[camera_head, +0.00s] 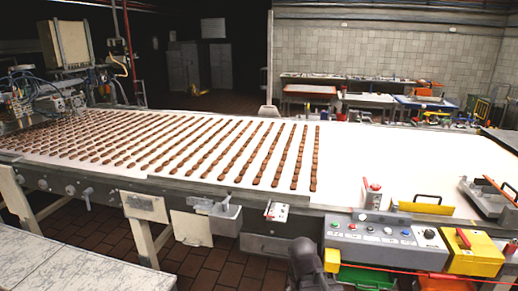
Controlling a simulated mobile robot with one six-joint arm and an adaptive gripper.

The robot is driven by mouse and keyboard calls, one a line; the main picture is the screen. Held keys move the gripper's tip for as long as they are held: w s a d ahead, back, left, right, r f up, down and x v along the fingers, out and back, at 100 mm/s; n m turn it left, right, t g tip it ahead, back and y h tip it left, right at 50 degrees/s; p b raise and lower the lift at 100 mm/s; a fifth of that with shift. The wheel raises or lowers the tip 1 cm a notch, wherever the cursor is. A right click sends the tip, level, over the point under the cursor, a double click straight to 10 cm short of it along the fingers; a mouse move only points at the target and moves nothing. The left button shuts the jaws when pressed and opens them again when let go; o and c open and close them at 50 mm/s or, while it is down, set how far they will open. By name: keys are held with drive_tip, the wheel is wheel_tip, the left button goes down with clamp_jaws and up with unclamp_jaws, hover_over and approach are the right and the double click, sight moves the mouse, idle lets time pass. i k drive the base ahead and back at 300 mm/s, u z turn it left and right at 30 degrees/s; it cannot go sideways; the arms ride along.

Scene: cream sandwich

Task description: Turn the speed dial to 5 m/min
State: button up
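A grey control panel (385,252) is fixed along the front edge of the conveyor at the lower right. A round black knob (430,233), which looks like the speed dial, sits at the right end of its button row. Its pointer and scale are too small to read. Several coloured buttons lie to its left. A dark shape (305,262) at the bottom, left of the panel, looks like my gripper or arm end. It appears apart from the knob. Its fingers cannot be made out.
A yellow box (476,256) with a red handle adjoins the panel's right end. A red-topped device (372,196) and a yellow-handled tool (427,205) stand behind the panel. Rows of brown sweets cover the white belt (345,160) at left.

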sight(430, 234)
drive_tip(key=z, duration=1.15)
drive_tip(key=k, duration=0.65)
drive_tip(key=z, duration=0.35)
drive_tip(key=i, duration=0.85)
drive_tip(key=u, duration=0.05)
